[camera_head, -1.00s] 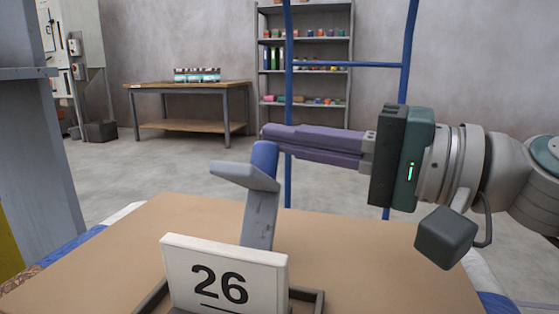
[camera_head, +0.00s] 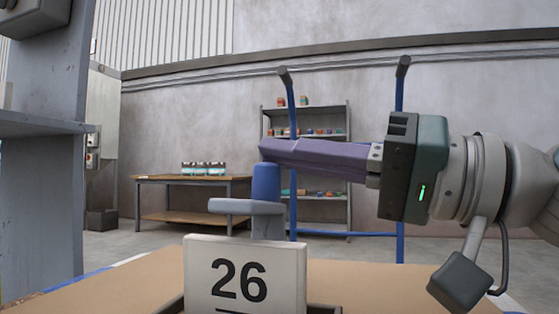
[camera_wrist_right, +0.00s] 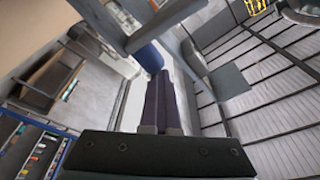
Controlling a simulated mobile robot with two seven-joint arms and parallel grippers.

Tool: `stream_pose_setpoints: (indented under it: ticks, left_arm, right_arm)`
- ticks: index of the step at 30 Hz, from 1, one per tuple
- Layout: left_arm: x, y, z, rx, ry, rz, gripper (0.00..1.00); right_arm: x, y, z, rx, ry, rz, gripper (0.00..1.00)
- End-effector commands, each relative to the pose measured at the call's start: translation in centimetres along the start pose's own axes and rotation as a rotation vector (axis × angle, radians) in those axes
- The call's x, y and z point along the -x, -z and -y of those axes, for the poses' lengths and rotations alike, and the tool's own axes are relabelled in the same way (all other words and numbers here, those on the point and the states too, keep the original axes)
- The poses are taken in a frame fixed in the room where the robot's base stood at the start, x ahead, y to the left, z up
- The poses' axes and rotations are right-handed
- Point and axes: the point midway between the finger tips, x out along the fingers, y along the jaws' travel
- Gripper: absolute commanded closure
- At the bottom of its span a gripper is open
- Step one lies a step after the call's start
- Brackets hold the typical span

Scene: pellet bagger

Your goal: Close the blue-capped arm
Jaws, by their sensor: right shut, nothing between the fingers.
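The blue-capped arm stands up behind the number 26 sign in the head view. Its blue cap (camera_head: 266,183) tops a grey metal post (camera_head: 267,226), with a grey crosspiece (camera_head: 232,206) reaching left. My right gripper (camera_head: 266,149) comes in from the right with its purple fingers shut and empty. Their tips are right at the top of the cap; I cannot tell whether they touch it. In the right wrist view, the blue cap (camera_wrist_right: 149,57) is just beyond the fingertips (camera_wrist_right: 158,76). The post's foot is hidden by the sign. My left gripper is not in view.
The white 26 sign (camera_head: 244,276) stands in front of the post on a tan surface (camera_head: 372,285). Blue uprights (camera_head: 399,150) rise behind my right gripper. A grey column (camera_head: 45,180) is at left. A workbench (camera_head: 190,181) and shelf stand far back.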

Motion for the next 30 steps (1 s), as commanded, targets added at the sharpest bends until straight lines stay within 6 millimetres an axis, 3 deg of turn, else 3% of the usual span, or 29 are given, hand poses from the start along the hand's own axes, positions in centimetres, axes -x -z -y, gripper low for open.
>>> stream_pose_setpoints:
  ticks: [1, 18, 30]
  left_arm:
    - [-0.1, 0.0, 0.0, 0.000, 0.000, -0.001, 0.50]
    - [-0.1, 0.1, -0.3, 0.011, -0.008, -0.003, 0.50]
    - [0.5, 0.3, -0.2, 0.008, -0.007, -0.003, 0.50]
  right_arm:
    - [0.0, -0.9, -0.8, -0.007, -0.017, 0.023, 1.00]
    - [0.4, -0.8, -0.8, -0.006, -0.017, 0.022, 1.00]
    - [7.5, 0.0, -0.5, 0.002, -0.010, 0.008, 1.00]
